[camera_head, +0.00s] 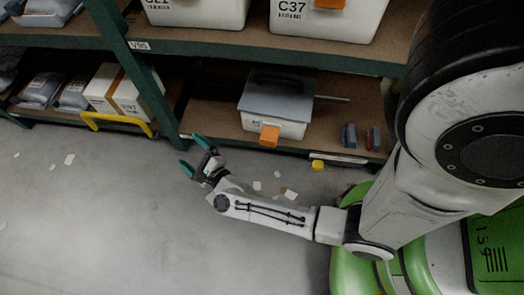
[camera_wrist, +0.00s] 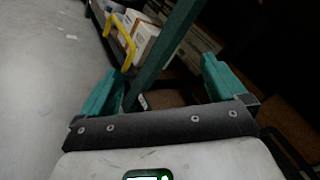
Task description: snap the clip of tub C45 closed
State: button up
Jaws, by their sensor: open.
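A white tub (camera_head: 290,129) with a grey lid (camera_head: 280,92) stands on the lower shelf in the head view. Its label is partly covered and too small to read surely, so I cannot confirm it is C45. An orange clip (camera_head: 269,136) hangs at the tub's front; I cannot tell whether it is latched. My gripper (camera_head: 193,153) is open and empty, in front of the shelf and left of the tub, apart from it. In the wrist view the open fingers (camera_wrist: 158,88) face a green rack post; the tub is not recognisable there.
A green post (camera_head: 140,75) rises left of the tub. A yellow handle (camera_head: 117,124) juts out by a white carton (camera_head: 112,92). Small blue and red items (camera_head: 349,136) lie right of the tub. Tubs fill the upper shelf (camera_head: 200,42). Paper scraps dot the open floor.

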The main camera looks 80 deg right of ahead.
jog(key=s+d+f+m+g+h+b, duration=0.7)
jog(key=s+f+m, duration=0.3)
jog(key=f+m, duration=0.25)
jog(key=m+g+h+b, duration=0.2)
jog(key=m+g, duration=0.6)
send_near(268, 144)
notch_tip(268, 144, down, 2)
jog(key=shift+n, duration=0.25)
jog(key=d, duration=0.5)
jog(key=d+b, duration=0.1)
jog(key=d, duration=0.5)
jog(key=shift+w+b, duration=0.2)
jog(key=shift+b, duration=0.1)
